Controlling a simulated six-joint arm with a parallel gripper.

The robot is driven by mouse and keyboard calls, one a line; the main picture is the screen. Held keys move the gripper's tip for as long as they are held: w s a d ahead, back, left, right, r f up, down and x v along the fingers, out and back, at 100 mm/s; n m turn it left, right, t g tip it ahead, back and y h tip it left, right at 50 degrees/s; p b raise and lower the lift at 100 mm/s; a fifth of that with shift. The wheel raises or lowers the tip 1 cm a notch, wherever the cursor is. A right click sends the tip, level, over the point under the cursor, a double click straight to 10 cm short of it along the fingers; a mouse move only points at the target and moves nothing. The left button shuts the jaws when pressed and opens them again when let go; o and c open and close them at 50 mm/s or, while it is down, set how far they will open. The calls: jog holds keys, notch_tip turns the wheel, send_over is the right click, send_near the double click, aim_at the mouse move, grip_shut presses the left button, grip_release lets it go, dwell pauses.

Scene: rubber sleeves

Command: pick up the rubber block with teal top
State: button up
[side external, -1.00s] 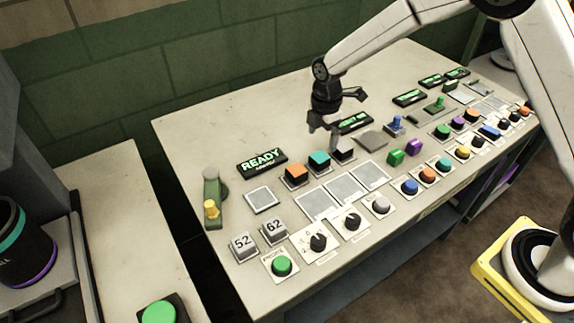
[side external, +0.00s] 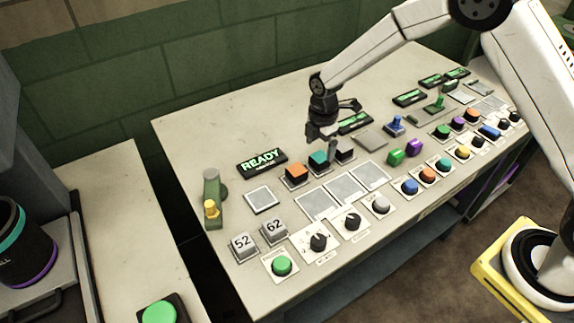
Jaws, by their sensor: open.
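The rubber block with teal top (side external: 318,158) sits on a pale pad on the table, in a row between the block with orange top (side external: 296,172) and the block with grey top (side external: 345,150). My gripper (side external: 327,141) is just above and behind the teal-topped block, pointing down, with its jaws open and empty. Its near finger partly overlaps the far edge of the teal top. I cannot tell whether it touches the block.
The READY sign (side external: 262,162) lies to the left, and another green-lit sign (side external: 355,123) lies behind my gripper. Empty square pads (side external: 343,187) lie in front of the blocks. Knobs and buttons (side external: 318,242) line the front edge. The table's back left is clear.

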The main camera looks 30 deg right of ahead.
aim_at(320, 156)
jog(key=shift+d+f, duration=0.15)
jog(key=shift+f, duration=2.1)
jog(key=c, duration=1.3)
jog(key=shift+r, duration=0.15)
